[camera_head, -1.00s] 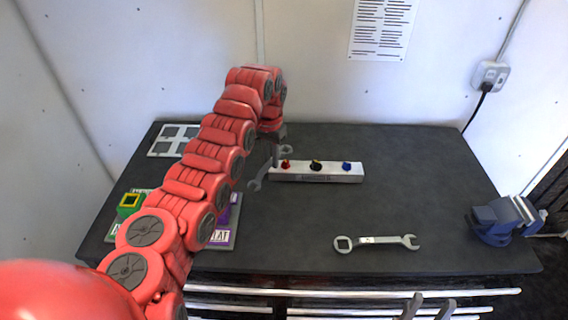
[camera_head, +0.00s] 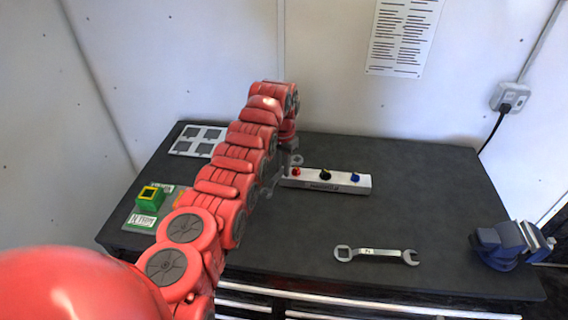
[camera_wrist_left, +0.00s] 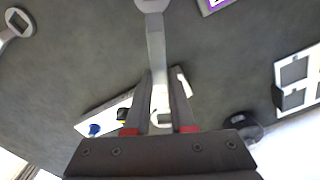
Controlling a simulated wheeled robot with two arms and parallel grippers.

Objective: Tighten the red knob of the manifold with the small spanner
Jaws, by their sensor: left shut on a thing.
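The manifold (camera_head: 325,184) is a white bar on the table with a red knob (camera_head: 296,171), a black-and-yellow knob (camera_head: 326,175) and a blue knob (camera_head: 355,177). My left gripper (camera_head: 287,150) is at the manifold's left end, partly hidden by my arm. In the left wrist view it (camera_wrist_left: 163,82) is shut on the small spanner (camera_wrist_left: 155,40), a grey tool reaching away from the fingers. The fingers and spanner cover part of the manifold (camera_wrist_left: 108,110) there, and I cannot make out the red knob. Contact between spanner and knob cannot be told. My right gripper is out of view.
A larger spanner (camera_head: 377,252) lies on the dark table (camera_head: 420,200) at front right. A blue vice (camera_head: 508,244) is at the right edge. The table right of the manifold is clear.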

